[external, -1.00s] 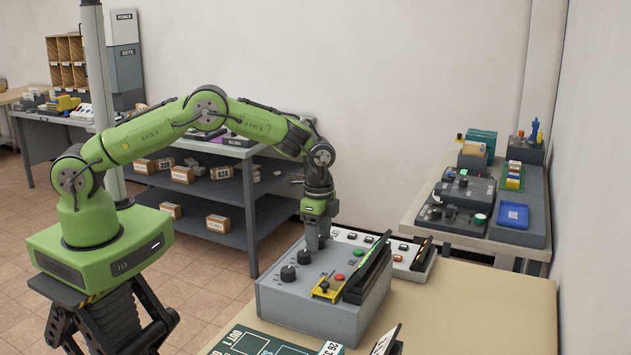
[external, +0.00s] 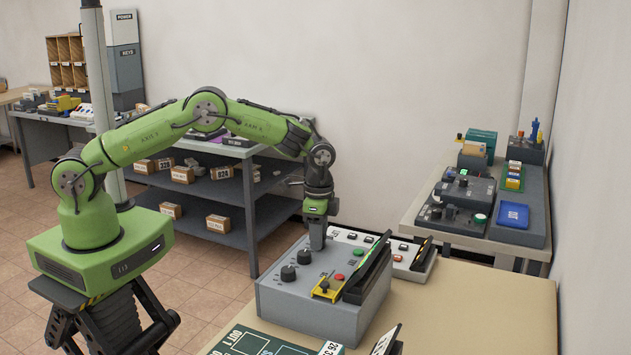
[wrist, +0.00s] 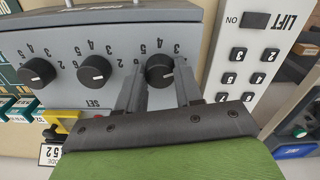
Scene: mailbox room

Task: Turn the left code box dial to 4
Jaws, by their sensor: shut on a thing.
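The grey code box (external: 325,311) stands on the tan table in the external view, with a row of black dials on top. In the wrist view the lettering is upside down, so the left dial (wrist: 160,68) is the rightmost one there. My gripper (wrist: 158,78) points down and is shut on this dial, one finger on each side. Numbers ring the dial, but its pointer setting is too unclear to read. The middle dial (wrist: 95,69) and the other end dial (wrist: 37,73) stand free. In the external view my gripper (external: 317,246) hides the left dial.
A white panel with a LIFT label and black buttons (wrist: 240,75) lies close beside the box. A red button (external: 340,277), a yellow part (external: 326,290) and a black slanted piece (external: 367,268) sit on the box. The table's right side is clear.

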